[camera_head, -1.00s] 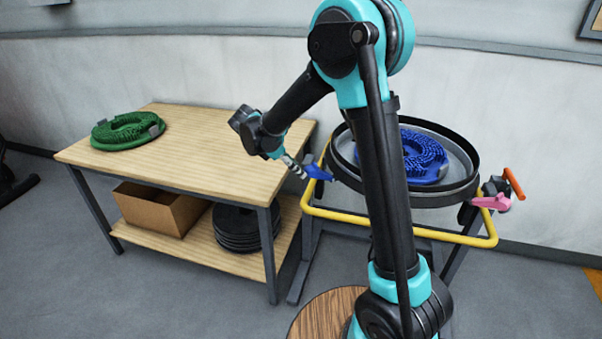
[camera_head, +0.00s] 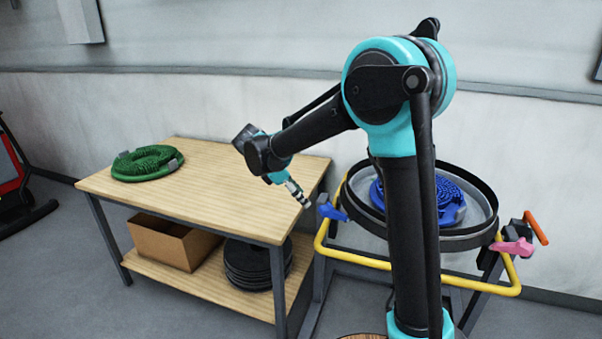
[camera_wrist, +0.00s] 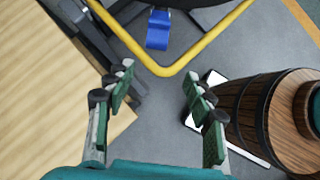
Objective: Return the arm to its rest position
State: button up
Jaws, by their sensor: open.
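My gripper (camera_head: 302,203) hangs over the right edge of the wooden table, pointing down and to the right, to the left of the scrubber tank frame. In the wrist view its two green-padded fingers (camera_wrist: 158,93) are spread apart with nothing between them. A blue lever (camera_head: 332,212) is on the left of the yellow-railed frame; it also shows beyond the fingers in the wrist view (camera_wrist: 158,30), apart from them. My arm is bent, with its elbow high.
The wooden table (camera_head: 235,195) bears a green brush disc (camera_head: 147,163); a cardboard box (camera_head: 172,243) and black discs (camera_head: 255,265) sit on its shelf. The round tank (camera_head: 480,240) holds a blue brush disc (camera_head: 450,203). A pink lever (camera_head: 512,247) and orange handle (camera_head: 536,227) are at right.

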jog(key=s+d+f+m+y, duration=0.25)
jog(key=s+d+m, duration=0.3)
jog(key=d, duration=0.45)
jog(key=s+d+f+m+y, duration=0.2)
jog(key=s+d+f+m, duration=0.3)
jog(key=s+m, duration=0.3)
jog(key=s+d+f+m+t+y, duration=0.1)
jog(key=s+d+f+m+y, duration=0.1)
jog(key=s+d+f+m, duration=0.3)
jog(key=s+d+m, duration=0.1)
jog(key=s+m, duration=0.2)
jog(key=s, duration=0.1)
jog(key=shift+d+t, duration=0.3)
jog(key=shift+d, duration=0.05)
